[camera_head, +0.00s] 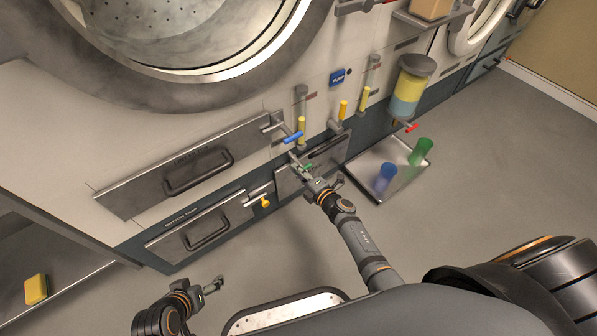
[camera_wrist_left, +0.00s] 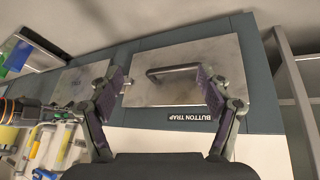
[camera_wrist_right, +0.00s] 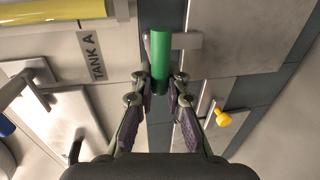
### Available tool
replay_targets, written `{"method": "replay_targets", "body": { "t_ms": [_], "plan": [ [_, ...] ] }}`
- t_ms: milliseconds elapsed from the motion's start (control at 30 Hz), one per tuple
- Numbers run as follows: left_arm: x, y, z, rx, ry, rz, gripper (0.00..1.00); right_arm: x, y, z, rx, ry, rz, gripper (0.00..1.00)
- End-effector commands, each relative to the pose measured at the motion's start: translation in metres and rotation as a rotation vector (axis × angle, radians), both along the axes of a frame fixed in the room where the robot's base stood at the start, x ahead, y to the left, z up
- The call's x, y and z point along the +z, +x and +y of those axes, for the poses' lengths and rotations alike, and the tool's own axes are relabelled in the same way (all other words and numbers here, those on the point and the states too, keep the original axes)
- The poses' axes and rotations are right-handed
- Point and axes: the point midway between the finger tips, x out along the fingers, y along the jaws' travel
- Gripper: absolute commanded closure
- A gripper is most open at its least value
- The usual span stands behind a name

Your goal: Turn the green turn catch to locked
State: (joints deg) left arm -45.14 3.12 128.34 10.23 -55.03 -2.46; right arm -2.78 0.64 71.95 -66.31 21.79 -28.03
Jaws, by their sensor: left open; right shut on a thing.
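The green turn catch (camera_head: 308,167) sits on the lower front of the machine, at a steel panel right of the button trap. Its green handle (camera_wrist_right: 160,52) stands upright in the right wrist view, beside its metal bar (camera_wrist_right: 187,41). My right gripper (camera_head: 302,168) is shut on the handle; the fingertips (camera_wrist_right: 159,84) press its near end from both sides. In the head view the gripper partly hides the catch. My left gripper (camera_head: 216,285) is open and empty above the floor. In the left wrist view it (camera_wrist_left: 162,76) faces the button trap panel.
A yellow catch (camera_head: 265,202) is left of the green one and a blue-handled lever (camera_head: 293,137) just above it. A tray (camera_head: 362,168) with a blue cup (camera_head: 386,176) and a green cup (camera_head: 421,151) lies on the floor at right. The floor in front is clear.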

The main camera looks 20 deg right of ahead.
Motion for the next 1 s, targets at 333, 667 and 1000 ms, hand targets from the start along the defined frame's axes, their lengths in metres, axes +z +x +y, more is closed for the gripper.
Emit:
{"method": "replay_targets", "body": {
  "t_ms": [333, 667, 1000],
  "plan": [
    [0.012, 0.018, 0.001, 0.007, 0.002, -0.069, 0.22, -0.004, -0.002, 0.000, 0.000, -0.029, -0.003, 1.00],
    [0.014, 0.021, 0.001, 0.007, 0.003, -0.075, 0.22, -0.004, -0.002, 0.000, -0.001, -0.028, -0.003, 0.73],
    [0.008, 0.015, 0.002, 0.002, 0.007, -0.058, 0.22, -0.002, -0.001, 0.000, 0.000, -0.026, -0.007, 0.63]
  ]
}}
